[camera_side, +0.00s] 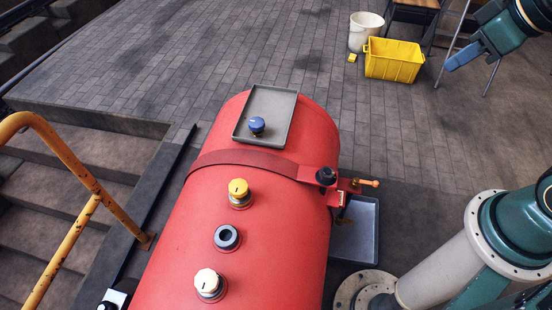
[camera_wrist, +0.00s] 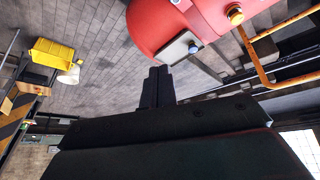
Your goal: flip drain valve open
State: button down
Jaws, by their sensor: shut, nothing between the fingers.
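The red boiler (camera_side: 265,195) lies in the middle of the side view. On its right flank is a valve with an orange lever handle (camera_side: 368,183), beside a black knob (camera_side: 326,176) on the strap's end. The lever sticks out to the right, roughly level. My gripper (camera_side: 463,56) is at the upper right of the side view, well above and apart from the valve. In the wrist view my gripper (camera_wrist: 158,72) has its fingers together and empty. The boiler (camera_wrist: 160,25) shows there too, but I cannot make out the valve.
A grey tray (camera_side: 281,104) with a blue-topped fitting (camera_side: 257,124) sits on the boiler. Yellow, dark and white fittings line its top. A grey pan (camera_side: 367,215) lies below the valve. A yellow crate (camera_side: 394,62), white bucket (camera_side: 361,40) and orange railing (camera_side: 75,165) stand around.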

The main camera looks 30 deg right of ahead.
jog(key=w+d+f+n+y, duration=0.1)
jog(key=w+d+f+n, duration=0.1)
jog(key=w+f, duration=0.55)
jog(key=w+d+f+n+t, duration=0.1)
jog(key=w+d+f, duration=0.3)
jog(key=f, duration=0.7)
jog(key=w+d+f+n+y, duration=0.1)
jog(key=w+f+n, duration=0.1)
jog(key=w+f, duration=0.6)
jog(key=s+d+f+t+h, duration=0.1)
jog(key=s+d+f, duration=0.15)
jog(key=f, duration=0.65)
jog(key=s+d+f+h, duration=0.1)
jog(key=s+f, duration=0.2)
jog(key=f, duration=0.5)
jog(key=s+f+m+g+h, duration=0.1)
jog(key=s+f+h, duration=0.1)
jog(key=s+f, duration=1)
jog(key=shift+s+d+f, duration=0.15)
jog(key=shift+f, duration=0.75)
jog(key=shift+f, duration=0.15)
